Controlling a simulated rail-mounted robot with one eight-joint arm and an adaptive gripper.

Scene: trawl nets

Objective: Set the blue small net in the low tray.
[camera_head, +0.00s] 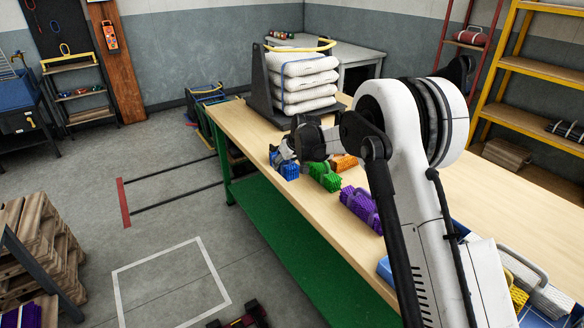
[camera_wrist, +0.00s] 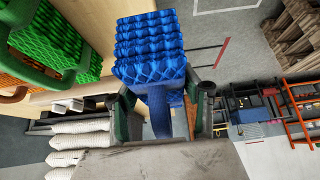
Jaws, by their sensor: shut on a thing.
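The blue small net (camera_head: 288,171) is a ribbed bundle at the table's left edge, beyond the green net. In the wrist view the blue net (camera_wrist: 150,48) fills the space ahead of the fingers, its narrow handle between them. My gripper (camera_head: 284,154) is shut on it; the fingers also show in the wrist view (camera_wrist: 163,98). I cannot tell whether the net touches the table. A blue tray edge (camera_head: 385,268) shows beside my arm, which hides most of it; I cannot tell if this is the low tray.
On the wooden table (camera_head: 300,205) lie a green net (camera_head: 325,177), an orange net (camera_head: 345,162) and a purple net (camera_head: 359,206). A dark rack with stacked white rolls (camera_head: 303,82) stands at the far end. Yellow and white nets lie at lower right.

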